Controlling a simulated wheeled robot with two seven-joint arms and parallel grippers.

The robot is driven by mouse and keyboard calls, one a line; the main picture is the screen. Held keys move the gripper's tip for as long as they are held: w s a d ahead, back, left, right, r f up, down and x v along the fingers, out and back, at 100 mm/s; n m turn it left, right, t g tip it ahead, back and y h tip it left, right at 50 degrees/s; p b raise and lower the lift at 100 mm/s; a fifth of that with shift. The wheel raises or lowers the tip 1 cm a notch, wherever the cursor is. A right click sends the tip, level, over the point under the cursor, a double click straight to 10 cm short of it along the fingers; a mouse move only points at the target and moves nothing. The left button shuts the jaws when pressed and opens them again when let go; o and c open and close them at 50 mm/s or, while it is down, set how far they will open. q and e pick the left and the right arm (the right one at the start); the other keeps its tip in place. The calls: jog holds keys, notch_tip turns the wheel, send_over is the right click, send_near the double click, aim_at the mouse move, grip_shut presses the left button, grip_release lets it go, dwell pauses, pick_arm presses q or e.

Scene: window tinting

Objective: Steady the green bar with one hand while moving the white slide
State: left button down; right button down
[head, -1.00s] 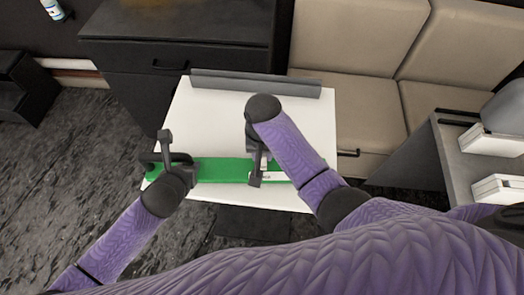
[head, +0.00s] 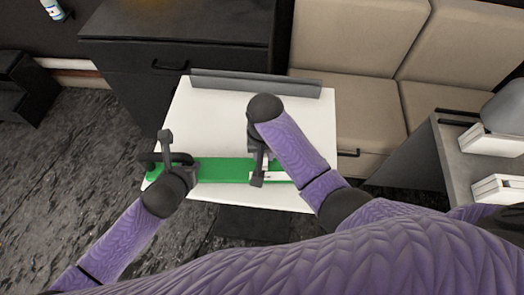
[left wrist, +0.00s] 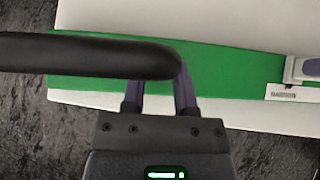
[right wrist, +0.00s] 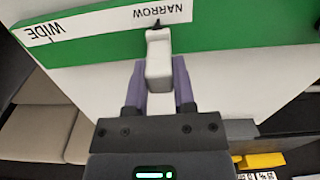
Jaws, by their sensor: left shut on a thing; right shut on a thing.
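The green bar (head: 222,170) lies across the front part of the white board, and its right part is partly hidden by my right arm. My left gripper (left wrist: 158,88) is shut on the black handle (left wrist: 90,55) at the bar's left end. The white slide (right wrist: 158,62) sits on the bar, and my right gripper (right wrist: 158,84) is shut on it. The slide's dark pointer (right wrist: 157,23) is at the NARROW end of the white label (right wrist: 100,22), over the word NARROW. The slide also shows at the right edge of the left wrist view (left wrist: 298,68).
The white board (head: 215,110) has a grey raised strip (head: 255,83) along its far edge. A beige seat (head: 345,110) stands behind and right. A grey side table (head: 455,160) with white boxes is at the right, and a dark cabinet (head: 180,50) at the back.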

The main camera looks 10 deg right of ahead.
pick_arm(q)
jog(key=shift+a, duration=0.1)
pick_arm(e)
jog(key=s+d, duration=0.1)
jog(key=d, duration=0.6)
jog(key=s+d, duration=0.1)
jog(key=d, duration=0.3)
jog(key=shift+s+d, duration=0.3)
jog(key=shift+s, duration=0.05)
jog(key=shift+c, duration=2.2)
grip_release()
jog(key=shift+a, duration=0.1)
jog(key=shift+r, duration=0.1)
notch_tip(320, 180, up, 12)
